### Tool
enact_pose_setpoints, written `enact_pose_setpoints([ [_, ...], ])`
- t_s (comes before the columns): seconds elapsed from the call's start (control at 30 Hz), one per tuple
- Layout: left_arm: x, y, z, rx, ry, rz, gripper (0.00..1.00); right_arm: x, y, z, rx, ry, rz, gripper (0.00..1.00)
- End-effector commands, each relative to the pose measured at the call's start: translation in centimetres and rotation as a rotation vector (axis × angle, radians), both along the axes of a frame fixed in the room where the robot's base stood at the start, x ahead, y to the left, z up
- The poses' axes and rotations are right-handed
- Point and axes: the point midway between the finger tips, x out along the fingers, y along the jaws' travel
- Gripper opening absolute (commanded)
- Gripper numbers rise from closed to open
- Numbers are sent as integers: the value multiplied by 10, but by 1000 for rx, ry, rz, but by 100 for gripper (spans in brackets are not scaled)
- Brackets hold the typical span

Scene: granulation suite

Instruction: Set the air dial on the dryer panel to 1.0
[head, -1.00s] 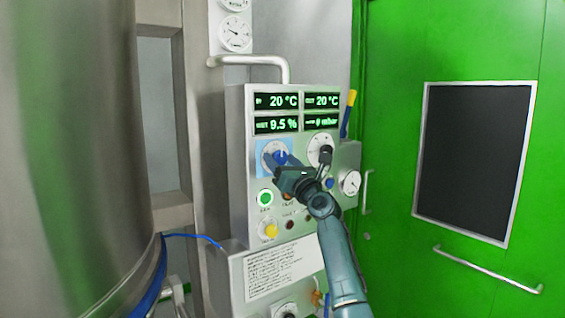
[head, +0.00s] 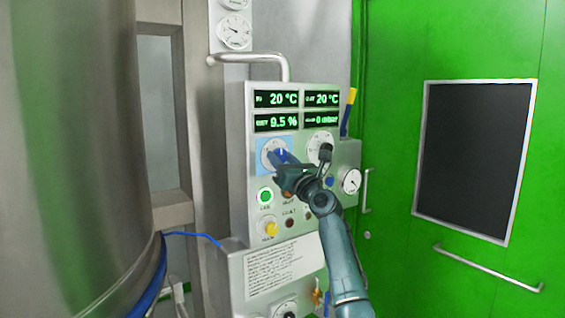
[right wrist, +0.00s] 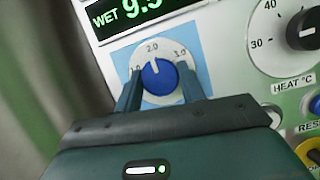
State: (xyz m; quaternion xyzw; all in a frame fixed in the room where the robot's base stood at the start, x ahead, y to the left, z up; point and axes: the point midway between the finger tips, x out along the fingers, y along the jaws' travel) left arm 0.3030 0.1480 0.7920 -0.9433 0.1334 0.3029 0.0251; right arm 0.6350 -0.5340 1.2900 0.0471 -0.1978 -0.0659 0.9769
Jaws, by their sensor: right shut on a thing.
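The air dial is a blue knob (right wrist: 158,76) on a white round scale (right wrist: 137,53) with a light blue backing. It also shows on the dryer panel (head: 250,190) in the head view, where the knob (head: 282,154) is partly covered. Its white pointer line points up, close to the 2.0 mark. Lower numbers at the left and right are partly hidden or hard to read. My right gripper (right wrist: 160,88) is shut on the knob, one finger on each side. In the head view, the right gripper (head: 284,163) reaches the dial from the lower right. My left gripper is out of view.
A heat dial (right wrist: 306,32) with a black knob sits right of the air dial. Displays above read 20 °C, 20 °C, 9.5 % and 0 mbar. A green button (head: 265,196) and yellow knob (head: 270,230) are below. A steel vessel (head: 75,150) stands left, a green door (head: 395,120) right.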

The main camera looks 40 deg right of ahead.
Motion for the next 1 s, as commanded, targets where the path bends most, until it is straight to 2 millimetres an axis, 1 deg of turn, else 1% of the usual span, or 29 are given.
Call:
enact_pose_setpoints([
  [0.03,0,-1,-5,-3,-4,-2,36,0,-1,-3,-20,1,-1,17],
  [0.17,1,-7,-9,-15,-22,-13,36,0,-1,-5,-92,8,-1,17],
  [0.3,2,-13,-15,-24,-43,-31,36,-1,-2,-6,-204,21,0,17],
  [0.53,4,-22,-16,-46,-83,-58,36,-1,-3,-4,-418,47,0,17],
  [0.8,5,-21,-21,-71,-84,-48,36,-1,-4,0,-666,74,0,17],
  [1.0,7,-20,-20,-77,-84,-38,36,0,-4,1,-821,93,2,17],
])
